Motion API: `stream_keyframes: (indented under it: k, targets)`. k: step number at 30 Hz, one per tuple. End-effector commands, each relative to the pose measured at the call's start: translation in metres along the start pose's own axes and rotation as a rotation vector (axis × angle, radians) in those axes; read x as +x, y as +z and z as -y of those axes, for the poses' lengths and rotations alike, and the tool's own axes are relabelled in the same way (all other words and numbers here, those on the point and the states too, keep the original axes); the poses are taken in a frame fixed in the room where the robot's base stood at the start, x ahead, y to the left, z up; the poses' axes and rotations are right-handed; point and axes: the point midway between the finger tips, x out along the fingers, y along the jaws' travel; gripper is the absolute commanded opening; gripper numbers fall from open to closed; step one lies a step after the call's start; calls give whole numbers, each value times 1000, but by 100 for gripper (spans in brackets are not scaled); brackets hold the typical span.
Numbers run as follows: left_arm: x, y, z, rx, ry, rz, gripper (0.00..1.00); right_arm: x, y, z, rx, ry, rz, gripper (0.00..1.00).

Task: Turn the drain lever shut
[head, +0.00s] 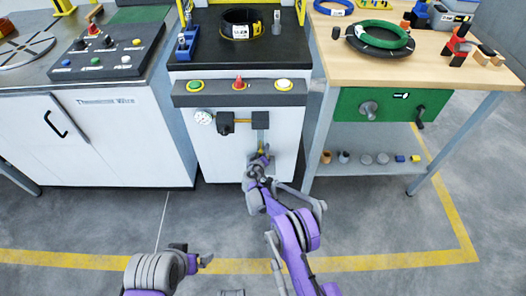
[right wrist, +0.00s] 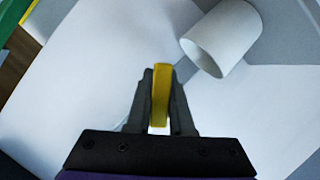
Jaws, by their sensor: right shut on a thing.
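The drain lever (head: 261,151) is a small yellow handle low on the front of the middle white cabinet, under a grey vertical pipe (head: 261,136). My right gripper (head: 260,158) reaches up to it from below and is shut on it. In the right wrist view the yellow lever (right wrist: 160,92) stands upright between the two dark fingers (right wrist: 160,100). A pale, open-ended cylinder (right wrist: 222,40) is just beyond it to the right. In the head view the gripper partly hides the lever. My left gripper (head: 192,260) is low over the floor, away from the cabinet; its jaw gap is unclear.
A round gauge (head: 204,118) and dark fittings (head: 225,123) sit left of the pipe. A button panel (head: 240,93) juts out above. A workbench (head: 440,75) with a green drawer and lower shelf stands at the right. The floor in front is clear.

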Motion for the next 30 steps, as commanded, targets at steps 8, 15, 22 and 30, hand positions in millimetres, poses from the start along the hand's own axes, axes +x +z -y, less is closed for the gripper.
stream_keyframes:
  k: [8, 15, 22, 30]
  targets:
    - [23, 6, 0, 0, 0, 7, 100, 1, 2, -5, -244, 101, 1, 0]
    - [40, 10, 0, 0, 0, 10, 100, 0, -1, -11, -441, 184, 1, 0]
    - [51, 12, 0, 0, 0, 11, 100, -1, -4, -15, -590, 246, 1, 0]
    - [56, 13, 0, 0, 0, 10, 100, -3, -6, -18, -691, 287, 1, 0]
